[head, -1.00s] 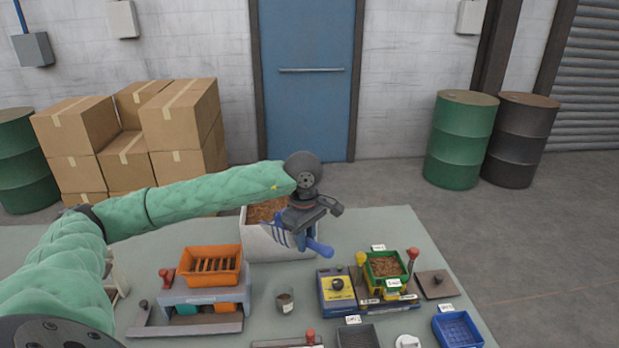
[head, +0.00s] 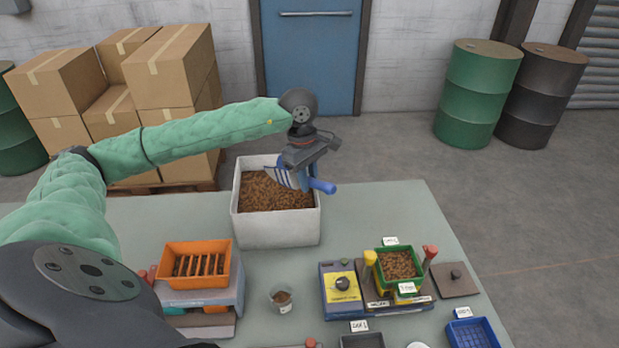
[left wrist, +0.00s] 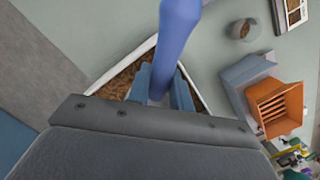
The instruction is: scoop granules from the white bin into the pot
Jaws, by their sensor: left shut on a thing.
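The white bin (head: 277,231) stands at the back of the table, filled with brown granules (head: 262,195). My left gripper (head: 302,174) is above the bin's right part, shut on the blue handle of a scoop (head: 322,187). In the left wrist view the blue handle (left wrist: 180,30) runs between the fingers, with the bin's rim and granules behind. Whether the scoop holds granules is hidden. A small clear pot (head: 283,299) with some brown granules stands in front of the bin; it also shows in the left wrist view (left wrist: 245,30). My right gripper is not in view.
An orange slotted tray (head: 196,265) on a grey stand is front left. A yellow-and-grey device (head: 341,290) and a green box of granules (head: 399,265) with yellow and red knobs stand right of the pot. A blue tray (head: 472,334) is front right. The table's back right is clear.

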